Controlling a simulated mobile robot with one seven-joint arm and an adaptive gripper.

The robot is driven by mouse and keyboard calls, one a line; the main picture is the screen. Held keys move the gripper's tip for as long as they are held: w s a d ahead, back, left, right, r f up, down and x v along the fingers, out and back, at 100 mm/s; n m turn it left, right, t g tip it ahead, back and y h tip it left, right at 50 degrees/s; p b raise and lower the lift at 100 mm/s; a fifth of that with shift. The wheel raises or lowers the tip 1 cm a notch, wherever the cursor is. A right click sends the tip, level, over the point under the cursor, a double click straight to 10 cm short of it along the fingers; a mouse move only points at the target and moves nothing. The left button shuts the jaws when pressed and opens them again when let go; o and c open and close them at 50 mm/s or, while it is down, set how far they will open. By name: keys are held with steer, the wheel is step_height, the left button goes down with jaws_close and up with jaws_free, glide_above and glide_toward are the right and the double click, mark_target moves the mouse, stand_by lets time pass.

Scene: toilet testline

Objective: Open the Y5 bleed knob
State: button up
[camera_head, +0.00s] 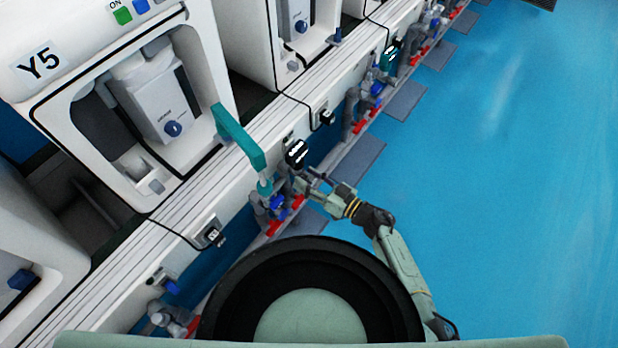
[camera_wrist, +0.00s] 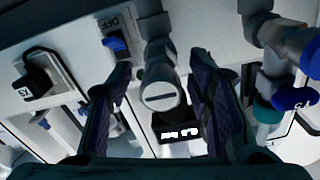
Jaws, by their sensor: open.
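The Y5 station (camera_head: 38,62) is a white cabinet at the upper left of the head view. In the wrist view, a round grey knob with a slot across its face (camera_wrist: 159,96) sits on a grey pipe; it looks like the bleed knob, though no label on it is readable. My gripper (camera_head: 308,180) is beside the Y5 pipework in the head view. In the wrist view its two dark fingers (camera_wrist: 160,105) are apart, one on each side of the grey knob. I cannot tell whether they touch it. The knob is not clear in the head view.
A black gauge with a lit display (camera_wrist: 180,130) is close by the knob. A blue switch (camera_wrist: 117,47) is by an OFF label. Blue-handled pipework (camera_wrist: 292,98) crowds the right. A teal bar (camera_head: 240,138) reaches down beside the cabinet. The blue floor (camera_head: 510,190) is open.

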steer(key=shift+c, duration=0.4)
jaws_close()
